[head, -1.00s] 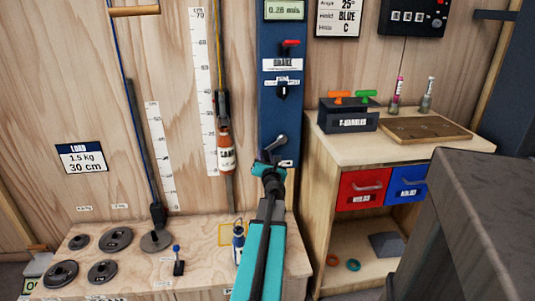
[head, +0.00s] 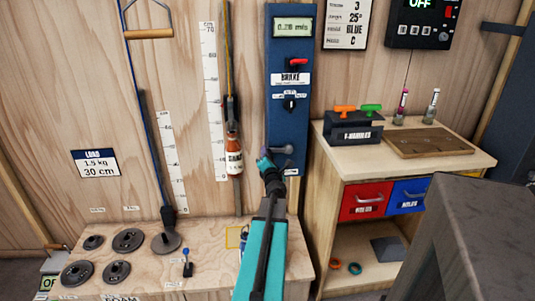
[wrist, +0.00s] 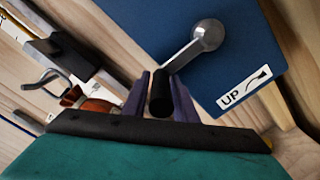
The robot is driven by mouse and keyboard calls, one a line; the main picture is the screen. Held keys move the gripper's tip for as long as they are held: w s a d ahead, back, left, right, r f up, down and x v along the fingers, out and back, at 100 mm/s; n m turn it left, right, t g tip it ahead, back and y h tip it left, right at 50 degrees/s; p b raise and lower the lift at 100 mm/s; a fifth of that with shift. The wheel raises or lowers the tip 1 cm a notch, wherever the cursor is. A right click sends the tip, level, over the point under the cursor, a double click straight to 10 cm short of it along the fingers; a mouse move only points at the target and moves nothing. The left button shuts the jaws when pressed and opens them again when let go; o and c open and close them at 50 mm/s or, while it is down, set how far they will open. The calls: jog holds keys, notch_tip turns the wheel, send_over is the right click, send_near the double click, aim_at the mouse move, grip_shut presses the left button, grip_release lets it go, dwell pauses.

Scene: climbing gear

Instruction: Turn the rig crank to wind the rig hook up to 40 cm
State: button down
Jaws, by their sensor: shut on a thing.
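The rig crank is on the lower part of a blue panel (head: 290,85). In the wrist view its grey metal arm (wrist: 192,48) runs from a round hub down to a black knob (wrist: 160,97). My gripper (head: 265,160) is at the crank; in the wrist view its purple fingers (wrist: 158,92) are shut on the knob from both sides. A white and orange load (head: 233,155) hangs below a dark block (head: 231,108) on a yellow line, beside a white scale (head: 212,100). The rig hook itself is not clear in the head view. A grey hook-shaped part (wrist: 40,83) shows in the wrist view.
An UP label (wrist: 243,88) with an arrow is beside the crank. A red-handled brake (head: 297,63) is above it. A low wooden bench (head: 205,262) with weight discs is left of my arm. A cabinet (head: 325,165) stands to the right, with a dark block in front.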

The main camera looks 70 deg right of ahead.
jog(key=shift+s+d+r, duration=0.1)
jog(key=shift+s+r, duration=0.2)
jog(key=shift+s, duration=0.1)
jog(key=c, duration=1.6)
grip_release()
jog(key=shift+w, duration=0.1)
jog(key=p+v, duration=0.1)
jog(key=v, duration=0.8)
jog(key=shift+p, duration=0.35)
